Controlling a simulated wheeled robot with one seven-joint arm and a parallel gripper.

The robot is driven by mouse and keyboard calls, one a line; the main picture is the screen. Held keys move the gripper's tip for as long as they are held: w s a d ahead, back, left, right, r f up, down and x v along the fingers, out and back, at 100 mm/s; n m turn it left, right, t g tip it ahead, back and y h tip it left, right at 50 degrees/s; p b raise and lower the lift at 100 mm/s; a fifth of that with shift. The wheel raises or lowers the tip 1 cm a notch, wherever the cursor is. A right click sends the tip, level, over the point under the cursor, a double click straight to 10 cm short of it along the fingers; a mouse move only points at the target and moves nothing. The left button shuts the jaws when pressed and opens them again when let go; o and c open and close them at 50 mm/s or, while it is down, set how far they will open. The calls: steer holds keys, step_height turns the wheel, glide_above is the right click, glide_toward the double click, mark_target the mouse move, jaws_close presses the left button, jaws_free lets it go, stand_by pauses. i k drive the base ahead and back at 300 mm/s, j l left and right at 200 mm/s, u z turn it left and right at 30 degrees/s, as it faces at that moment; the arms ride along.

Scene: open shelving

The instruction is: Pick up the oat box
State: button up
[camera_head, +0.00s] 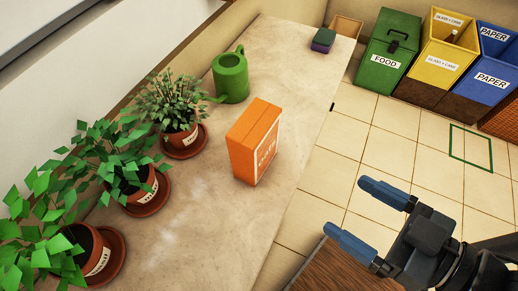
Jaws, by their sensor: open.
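The oat box (253,143) is an orange carton with pale lettering on one side. It stands upright on the light stone counter (195,218), close to the counter's right edge. My gripper (362,222) is at the lower right, with two blue fingertips spread wide apart and nothing between them. It is to the right of and apart from the box, over the floor side of the counter. No part of the box is hidden by the gripper.
Potted plants (173,107) in terracotta pots line the counter's left side. A green watering can (231,76) stands behind the box. A sponge (323,40) lies at the far end. Food (390,50), glass (441,53) and paper (486,80) bins stand beyond the tiled floor.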

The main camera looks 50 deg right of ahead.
mark_target(253, 141)
steer(key=k+j+z, duration=0.3)
steer(key=j, duration=0.35)
steer(key=k+j+z, duration=0.35)
steer(key=k+j, duration=0.2)
steer(key=k, duration=0.05)
